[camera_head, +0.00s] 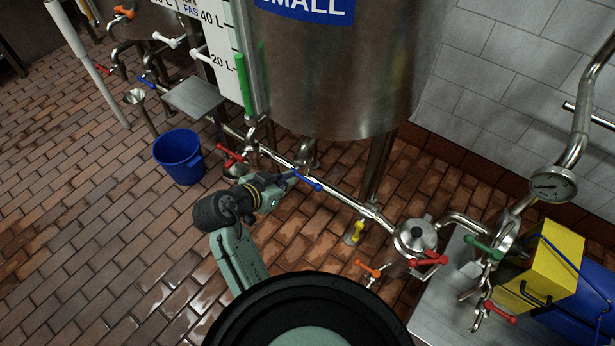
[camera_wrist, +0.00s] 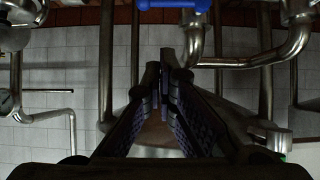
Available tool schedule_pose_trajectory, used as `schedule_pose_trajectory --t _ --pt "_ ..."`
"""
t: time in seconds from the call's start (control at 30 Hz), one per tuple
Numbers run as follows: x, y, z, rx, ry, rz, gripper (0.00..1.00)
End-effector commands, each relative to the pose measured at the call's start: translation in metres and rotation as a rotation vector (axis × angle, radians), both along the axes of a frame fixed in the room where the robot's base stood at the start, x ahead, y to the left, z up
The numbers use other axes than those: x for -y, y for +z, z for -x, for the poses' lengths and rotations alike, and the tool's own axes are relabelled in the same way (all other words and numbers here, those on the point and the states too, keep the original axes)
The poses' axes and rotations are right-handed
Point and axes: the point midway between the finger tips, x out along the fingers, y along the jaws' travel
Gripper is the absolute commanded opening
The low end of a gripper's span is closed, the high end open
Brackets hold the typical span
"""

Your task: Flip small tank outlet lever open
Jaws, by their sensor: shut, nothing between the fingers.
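The small tank (camera_head: 340,90) is a steel cylinder with a blue "SMALL" label at the top of the head view. A blue lever (camera_head: 309,181) is on the pipework below it, slanting down to the right. The blue handle also shows at the top edge of the wrist view (camera_wrist: 176,4), partly cut off. My gripper (camera_head: 283,179) is beside the lever's left end in the head view. In the wrist view my fingertips (camera_wrist: 167,62) are together and empty, apart from the blue handle in the picture. Whether they touch the lever is hard to tell in the head view.
A red lever (camera_head: 230,155) is on the pipe left of my gripper. A steel pipe (camera_head: 345,197) runs down right to a pump (camera_head: 416,236) with another red lever (camera_head: 429,260). A blue bucket (camera_head: 179,157) stands on the brick floor. Open floor lies left and front.

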Motion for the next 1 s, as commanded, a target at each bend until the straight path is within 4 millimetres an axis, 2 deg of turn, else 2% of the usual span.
schedule_pose_trajectory --t 0.17,0.57,0.7,0.8,1.0 --pt "0.011 -0.010 -0.013 -0.002 -0.004 0.002 0.00" --pt "0.051 -0.055 -0.069 -0.001 -0.002 0.000 0.00" --pt "0.051 -0.078 -0.070 -0.004 0.000 0.000 0.00" --pt "0.052 -0.087 -0.072 -0.002 0.001 0.001 0.00" --pt "0.053 -0.094 -0.073 0.000 0.000 0.000 0.00"
